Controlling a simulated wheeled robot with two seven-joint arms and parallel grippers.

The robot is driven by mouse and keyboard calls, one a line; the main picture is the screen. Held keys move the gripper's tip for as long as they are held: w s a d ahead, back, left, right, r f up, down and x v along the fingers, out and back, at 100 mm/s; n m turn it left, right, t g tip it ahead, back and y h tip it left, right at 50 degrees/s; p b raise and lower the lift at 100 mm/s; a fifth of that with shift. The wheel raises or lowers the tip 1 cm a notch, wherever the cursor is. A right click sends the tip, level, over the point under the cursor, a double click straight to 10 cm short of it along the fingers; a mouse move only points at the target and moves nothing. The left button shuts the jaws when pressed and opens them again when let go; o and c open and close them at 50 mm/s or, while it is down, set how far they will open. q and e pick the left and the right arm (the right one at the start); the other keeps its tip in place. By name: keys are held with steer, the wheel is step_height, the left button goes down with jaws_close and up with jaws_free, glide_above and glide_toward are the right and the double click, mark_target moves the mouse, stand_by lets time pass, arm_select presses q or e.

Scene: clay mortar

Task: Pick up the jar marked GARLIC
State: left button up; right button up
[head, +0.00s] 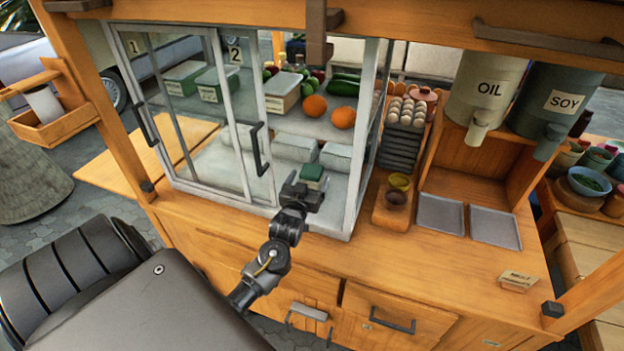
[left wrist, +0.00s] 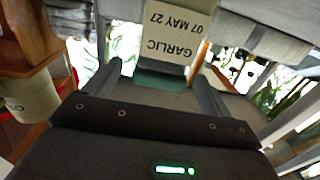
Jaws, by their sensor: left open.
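The jar marked GARLIC shows in the left wrist view (left wrist: 172,35), its pale label reading upside down with the date 07 MAY 27 and a green part below it. In the head view, a small green-lidded jar (head: 312,171) stands at the gripper's tip by the cabinet's lower level. My left gripper (head: 306,187) is open. In the left wrist view its two fingers (left wrist: 157,70) reach up on either side of the jar's lower picture part. Whether they touch it I cannot tell. My right gripper is not in view.
The cabinet has sliding glass doors (head: 195,130) on the left and a white frame close around my left gripper. Pale containers (head: 294,147) sit behind the jar. Oranges (head: 315,106) and green-lidded boxes (head: 184,78) are above. Grey trays (head: 440,214) lie on the counter to the right.

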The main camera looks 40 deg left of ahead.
arm_select(q)
steer(key=shift+w+a, duration=0.3)
steer(key=shift+w, duration=0.25)
steer(key=c, duration=1.1)
steer(key=shift+c, duration=0.6)
steer(key=shift+r, duration=0.1)
